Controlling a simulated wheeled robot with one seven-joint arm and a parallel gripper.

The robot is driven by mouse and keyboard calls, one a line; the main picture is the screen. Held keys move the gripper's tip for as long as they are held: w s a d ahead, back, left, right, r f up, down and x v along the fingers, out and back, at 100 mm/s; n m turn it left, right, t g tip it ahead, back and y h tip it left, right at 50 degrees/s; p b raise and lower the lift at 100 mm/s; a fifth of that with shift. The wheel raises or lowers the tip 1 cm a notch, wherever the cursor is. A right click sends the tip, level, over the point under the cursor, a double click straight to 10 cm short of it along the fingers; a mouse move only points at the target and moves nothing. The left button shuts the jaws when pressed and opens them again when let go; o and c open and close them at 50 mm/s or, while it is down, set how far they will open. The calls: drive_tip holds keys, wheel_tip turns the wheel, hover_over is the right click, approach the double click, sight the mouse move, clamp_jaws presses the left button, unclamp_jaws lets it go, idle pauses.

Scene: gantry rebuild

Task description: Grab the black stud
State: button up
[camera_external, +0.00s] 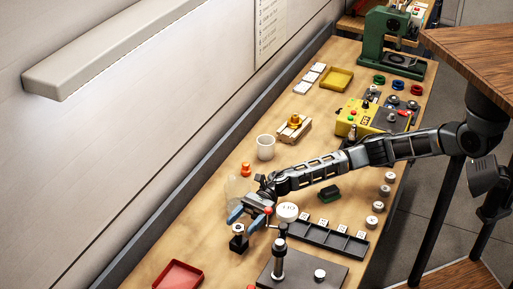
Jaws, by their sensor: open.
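My gripper (247,219) has blue fingertips, spread apart, and hangs over the left-middle of the wooden bench. Just below it stands a small black block (239,244) with a pale round top, partly close under the fingers. To its right, a dark upright post (279,262) with a silver band and a black knob stands on a dark plate (310,270). I cannot tell for sure which of these small dark parts is the black stud. Nothing clearly shows between the fingers.
A clear container (235,190) stands behind my gripper, next to an orange piece (246,169). A white cup (265,147) is farther back. A long black rack (325,238) with white pieces lies right. A red tray (179,275) is at front left; bare wood lies around it.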

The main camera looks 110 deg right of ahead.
drive_tip(key=shift+x, duration=2.25)
clamp_jaws()
drive_tip(key=shift+r, duration=0.1)
